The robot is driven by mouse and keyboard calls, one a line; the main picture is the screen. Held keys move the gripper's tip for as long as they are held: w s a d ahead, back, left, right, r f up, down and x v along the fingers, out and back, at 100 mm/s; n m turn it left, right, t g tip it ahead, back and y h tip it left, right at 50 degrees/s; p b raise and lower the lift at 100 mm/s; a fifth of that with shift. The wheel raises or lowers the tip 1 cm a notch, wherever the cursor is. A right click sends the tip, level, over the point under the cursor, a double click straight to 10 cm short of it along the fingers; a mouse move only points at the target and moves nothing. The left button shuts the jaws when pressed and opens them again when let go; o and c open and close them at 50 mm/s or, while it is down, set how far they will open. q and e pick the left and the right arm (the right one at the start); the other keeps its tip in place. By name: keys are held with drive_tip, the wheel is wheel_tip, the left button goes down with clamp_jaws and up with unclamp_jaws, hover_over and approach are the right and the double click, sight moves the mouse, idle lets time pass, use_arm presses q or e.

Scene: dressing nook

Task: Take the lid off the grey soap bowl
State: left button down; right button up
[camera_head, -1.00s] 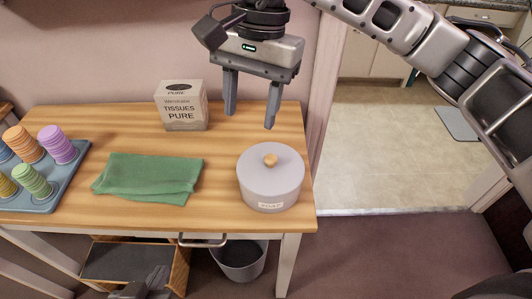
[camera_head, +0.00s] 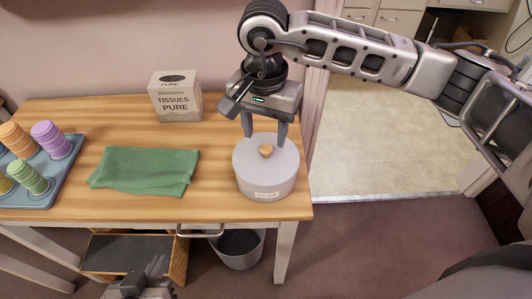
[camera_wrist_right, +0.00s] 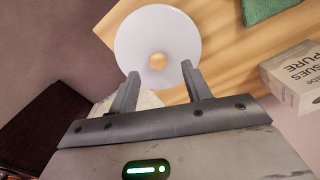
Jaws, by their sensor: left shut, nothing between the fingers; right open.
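The grey soap bowl (camera_head: 266,186) stands at the right end of the wooden table, with its lid (camera_head: 247,155) on it. The lid has a small round wooden knob (camera_head: 265,151); in the right wrist view the lid (camera_wrist_right: 135,40) is a pale disc with the knob (camera_wrist_right: 157,61) at its middle. My right gripper (camera_head: 264,136) is open and empty, above the far part of the lid and pointing down. In the right wrist view its fingertips (camera_wrist_right: 160,70) lie to either side of the knob, still apart from it. My left gripper (camera_head: 140,284) is shut and empty, low in front of the table.
A tissue box (camera_head: 176,98) stands at the back of the table (camera_head: 220,140). A folded green cloth (camera_head: 145,170) lies left of the bowl. A blue tray (camera_head: 45,192) with colored stacks is at far left.

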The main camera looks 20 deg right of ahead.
sight(266, 147)
drive_tip(key=shift+s+d+f, duration=0.1)
drive_tip(key=shift+s+f, duration=0.05)
drive_tip(key=shift+f, duration=1.7)
clamp_jaws()
drive_tip(key=shift+r, duration=0.1)
